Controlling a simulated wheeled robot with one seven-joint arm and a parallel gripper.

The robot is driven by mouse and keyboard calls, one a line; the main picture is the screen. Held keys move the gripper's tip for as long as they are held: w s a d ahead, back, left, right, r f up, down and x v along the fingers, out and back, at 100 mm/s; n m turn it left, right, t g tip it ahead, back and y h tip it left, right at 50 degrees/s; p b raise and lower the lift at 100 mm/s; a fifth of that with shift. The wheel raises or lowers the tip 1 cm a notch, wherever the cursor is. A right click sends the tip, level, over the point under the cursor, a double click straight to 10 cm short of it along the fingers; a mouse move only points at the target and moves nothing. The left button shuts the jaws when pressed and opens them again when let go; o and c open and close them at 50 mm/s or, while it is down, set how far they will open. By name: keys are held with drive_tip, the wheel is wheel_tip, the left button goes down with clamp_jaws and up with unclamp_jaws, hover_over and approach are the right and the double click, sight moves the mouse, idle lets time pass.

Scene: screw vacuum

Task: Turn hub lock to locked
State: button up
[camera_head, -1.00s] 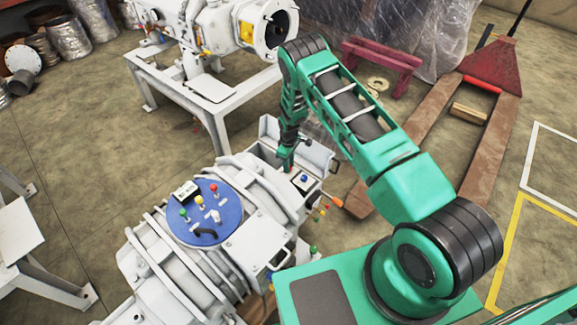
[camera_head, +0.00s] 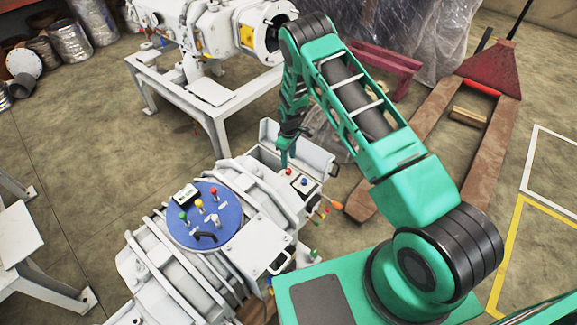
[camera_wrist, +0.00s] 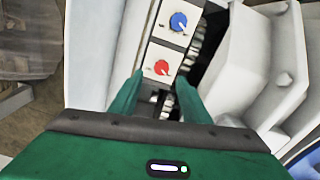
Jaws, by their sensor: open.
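No label shows which part is the hub lock. A small panel on the white machine carries a red knob (camera_wrist: 161,68) and a blue knob (camera_wrist: 178,22), each with a white pointer line. In the head view the red knob (camera_head: 290,171) and blue knob (camera_head: 304,182) sit on the machine's right part. My gripper (camera_wrist: 160,88) is open and empty. In the wrist view its fingertips lie on either side of and just below the red knob; contact cannot be told. In the head view my gripper (camera_head: 284,158) is just left of the red knob.
A blue round panel (camera_head: 231,214) with several coloured levers and a black handle (camera_head: 204,236) tops the machine. A white open box (camera_head: 318,153) stands behind the knobs. Another white machine (camera_head: 205,35) is farther back.

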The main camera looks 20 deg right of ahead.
drive_tip(key=shift+r, duration=2.15)
drive_tip(key=s+d+r+m, duration=0.3)
drive_tip(key=d+r, duration=0.3)
drive_tip(key=r, duration=0.6)
drive_tip(key=s+d+r+m, duration=0.2)
drive_tip(key=s+d+r, duration=0.25)
drive_tip(key=r, duration=0.65)
drive_tip(key=s+d+r+m, duration=0.2)
drive_tip(key=s+d+r, duration=0.1)
drive_tip(key=s+r, duration=0.35)
drive_tip(key=s+d+r+m, duration=0.2)
drive_tip(key=s+d+r, duration=0.25)
drive_tip(key=r, duration=0.25)
drive_tip(key=s+r+m, duration=0.3)
drive_tip(key=s, duration=1.2)
drive_tip(key=s+r+m, duration=0.3)
drive_tip(key=s+r, duration=0.1)
drive_tip(key=s, duration=1)
drive_tip(key=shift+s+a, duration=0.35)
drive_tip(key=shift+s, duration=0.05)
